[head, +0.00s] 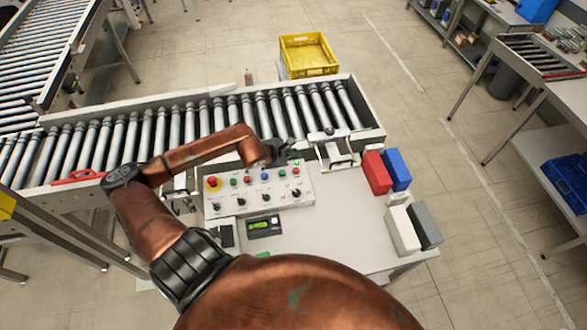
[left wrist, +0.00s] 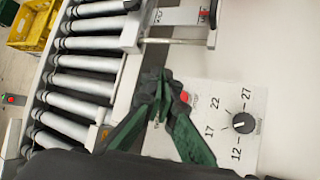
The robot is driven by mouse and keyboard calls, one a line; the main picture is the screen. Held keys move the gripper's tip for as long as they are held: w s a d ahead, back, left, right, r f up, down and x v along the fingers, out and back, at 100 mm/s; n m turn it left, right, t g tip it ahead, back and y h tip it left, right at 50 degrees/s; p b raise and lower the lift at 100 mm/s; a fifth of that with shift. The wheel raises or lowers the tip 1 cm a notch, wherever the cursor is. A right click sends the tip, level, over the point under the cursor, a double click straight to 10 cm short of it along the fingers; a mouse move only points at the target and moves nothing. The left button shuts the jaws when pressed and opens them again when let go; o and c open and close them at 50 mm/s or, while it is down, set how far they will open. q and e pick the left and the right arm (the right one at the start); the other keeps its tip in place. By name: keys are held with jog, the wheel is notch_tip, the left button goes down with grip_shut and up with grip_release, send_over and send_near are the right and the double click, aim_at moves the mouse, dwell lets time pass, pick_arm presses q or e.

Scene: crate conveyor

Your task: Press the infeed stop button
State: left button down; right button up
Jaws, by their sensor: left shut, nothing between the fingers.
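The white control panel (head: 258,197) stands on the worktable with a row of coloured buttons, black knobs below them and a red emergency knob (head: 212,183) at its left end. My left gripper (head: 279,153) is at the panel's upper right, fingers shut and empty. In the left wrist view its fingertips (left wrist: 166,88) are close beside a red button (left wrist: 184,97), partly hidden by a finger. I cannot tell whether they touch. The lettering near this button is too small and covered to read. A black knob (left wrist: 243,123) with a numbered scale is nearby. My right gripper is not in view.
The roller conveyor (head: 358,95) runs behind the panel. Red (head: 376,174), blue (head: 397,170), white (head: 402,232) and grey (head: 425,226) blocks stand right of it. A small display device (head: 264,227) lies in front. A yellow crate (head: 308,54) is beyond the conveyor.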

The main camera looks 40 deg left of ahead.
aim_at(295, 171)
pick_arm(q)
notch_tip(295, 171, down, 7)
jog(key=b, duration=0.4)
jog(key=shift+f, duration=0.3)
jog(key=shift+w, duration=0.1)
jog(key=shift+r, duration=0.1)
dwell(0.4)
dwell(0.5)
jog(key=shift+f+b, duration=0.45)
jog(key=shift+b, duration=0.15)
jog(key=shift+f+b, duration=0.5)
dwell(0.4)
jog(key=shift+r, duration=0.1)
jog(key=shift+r+p, duration=0.4)
jog(key=shift+r, duration=0.4)
